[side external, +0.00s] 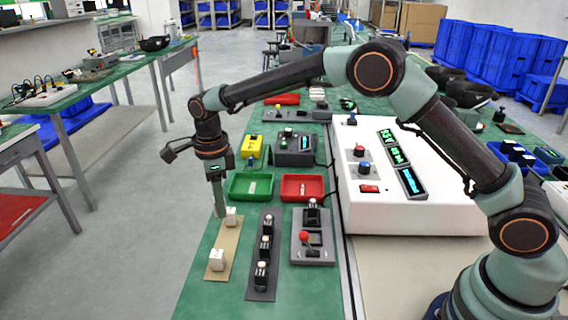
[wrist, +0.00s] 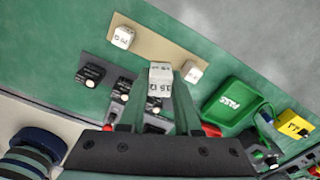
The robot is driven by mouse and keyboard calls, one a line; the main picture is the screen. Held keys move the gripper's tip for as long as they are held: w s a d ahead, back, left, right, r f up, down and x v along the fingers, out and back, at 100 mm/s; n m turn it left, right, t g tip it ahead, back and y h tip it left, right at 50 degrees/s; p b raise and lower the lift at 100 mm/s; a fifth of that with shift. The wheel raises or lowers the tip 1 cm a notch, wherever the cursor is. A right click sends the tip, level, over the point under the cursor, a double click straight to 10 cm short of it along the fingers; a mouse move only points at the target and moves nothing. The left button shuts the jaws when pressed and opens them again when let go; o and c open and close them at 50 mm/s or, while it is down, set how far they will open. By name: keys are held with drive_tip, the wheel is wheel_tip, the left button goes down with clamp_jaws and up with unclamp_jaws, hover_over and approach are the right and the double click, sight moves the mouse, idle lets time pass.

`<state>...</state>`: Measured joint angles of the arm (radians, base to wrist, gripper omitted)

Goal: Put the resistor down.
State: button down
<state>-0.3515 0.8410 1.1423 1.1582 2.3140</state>
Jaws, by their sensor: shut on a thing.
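My gripper (side external: 218,212) points down above the far left of the beige strip (side external: 222,245). In the wrist view its fingers (wrist: 158,100) are shut on a white block-shaped resistor (wrist: 160,77) with dark markings, reading about 15 Ω. The held resistor cannot be made out apart from the fingers in the side view. Two other white resistors stand on the beige strip, one near (side external: 217,260) and one far (side external: 232,216). They also show in the wrist view, at the left (wrist: 122,37) and right (wrist: 191,71) of the held one.
A dark strip (side external: 264,268) with several black-and-white parts lies right of the beige strip. A grey fixture with a red-knobbed lever (side external: 304,238) is beside it. A green tray (side external: 250,187) and a red tray (side external: 302,188) stand behind. A white console (side external: 400,215) bounds the right.

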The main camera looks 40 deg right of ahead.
wheel_tip(320, 180, down, 9)
idle(0.5)
drive_tip(key=shift+f, duration=0.15)
drive_tip(key=c, duration=0.6)
unclamp_jaws()
